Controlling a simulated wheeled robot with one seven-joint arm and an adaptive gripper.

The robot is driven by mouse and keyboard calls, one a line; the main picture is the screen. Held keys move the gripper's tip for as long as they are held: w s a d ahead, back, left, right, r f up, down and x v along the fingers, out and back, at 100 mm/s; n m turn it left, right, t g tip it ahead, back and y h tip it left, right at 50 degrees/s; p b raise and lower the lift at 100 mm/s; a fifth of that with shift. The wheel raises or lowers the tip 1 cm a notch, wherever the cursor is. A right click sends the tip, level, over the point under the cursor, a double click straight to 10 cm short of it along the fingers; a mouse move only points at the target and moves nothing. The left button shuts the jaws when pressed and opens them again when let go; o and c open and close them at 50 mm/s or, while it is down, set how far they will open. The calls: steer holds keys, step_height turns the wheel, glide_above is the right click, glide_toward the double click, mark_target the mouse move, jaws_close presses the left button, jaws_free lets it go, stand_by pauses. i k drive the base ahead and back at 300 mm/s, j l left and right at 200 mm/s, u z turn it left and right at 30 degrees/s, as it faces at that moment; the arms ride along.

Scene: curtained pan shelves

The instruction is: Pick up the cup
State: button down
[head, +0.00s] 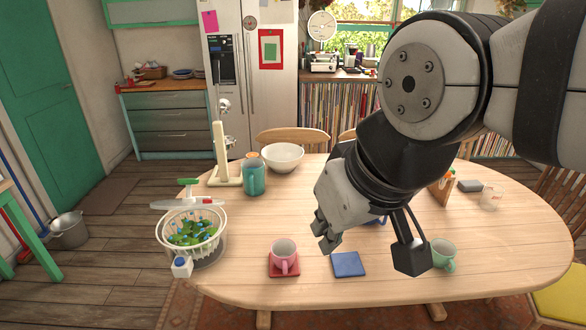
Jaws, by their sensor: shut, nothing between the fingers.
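A pink cup (284,252) stands upright on a red coaster (284,271) near the front edge of the table. A green cup (443,255) stands to the right, also near the front edge. Part of a blue object (376,219) shows behind my arm; most of it is hidden, so I cannot tell if it is a cup. My gripper (327,238) is shut and empty. It appears above the table, between the pink cup and the blue object, apart from the pink cup.
A blue coaster (348,264) lies empty on the wooden table (310,290). A white basket (191,238) with green contents is at the left. A small glass (490,198) stands far right.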

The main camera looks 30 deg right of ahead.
mark_target(444, 251)
steer(key=z, duration=1.5)
